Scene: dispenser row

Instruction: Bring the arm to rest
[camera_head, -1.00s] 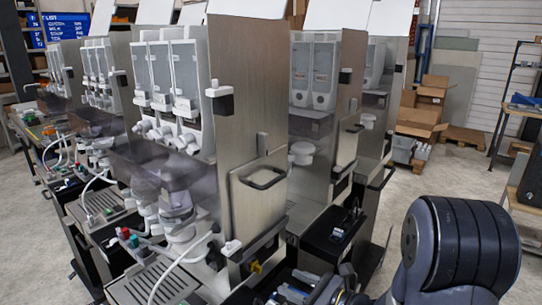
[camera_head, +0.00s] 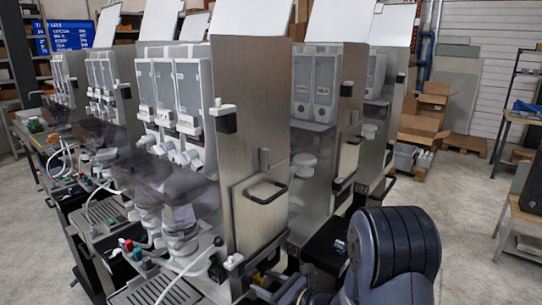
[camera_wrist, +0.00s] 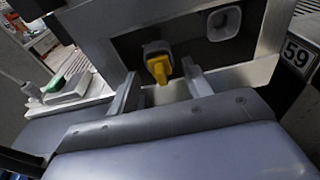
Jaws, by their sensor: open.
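My gripper (camera_wrist: 160,91) shows in the wrist view with its two metal fingers spread apart and nothing held between them. A yellow knob (camera_wrist: 158,68) on a dark recessed panel appears between and beyond the fingertips; I cannot tell whether they touch anything. In the head view my dark, ribbed arm (camera_head: 392,250) is at the lower right, low beside the dispenser row. The gripper end is not clear there.
A steel-sided dispenser (camera_head: 250,130) with a black handle stands close at the centre, with more machines behind it. Cardboard boxes (camera_head: 425,125) lie at the back right. A workbench (camera_head: 525,215) stands at the right edge. The floor between is clear.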

